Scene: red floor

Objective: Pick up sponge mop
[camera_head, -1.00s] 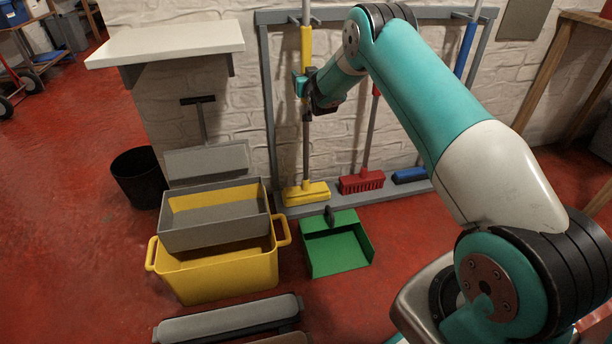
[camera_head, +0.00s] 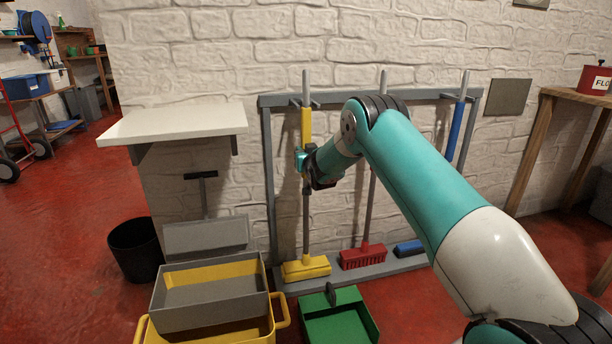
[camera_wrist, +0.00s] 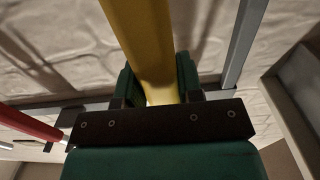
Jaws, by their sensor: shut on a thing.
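The sponge mop (camera_head: 305,268) has a yellow head, a grey lower pole and a yellow upper handle. It stands upright at the left end of the grey rack (camera_head: 268,190), its head low at the rack's bottom ledge. I cannot tell whether the head touches the ledge. My gripper (camera_head: 302,160) is shut on the yellow handle at mid-height. In the wrist view, the dark green fingers of my gripper (camera_wrist: 160,85) press the yellow handle (camera_wrist: 142,35) from both sides.
A red broom (camera_head: 363,257) and a blue-handled tool (camera_head: 456,132) hang to the right. A white shelf (camera_head: 175,123) juts out at left. Below are a yellow bucket (camera_head: 280,312), a green dustpan (camera_head: 340,318) and a black bin (camera_head: 134,250).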

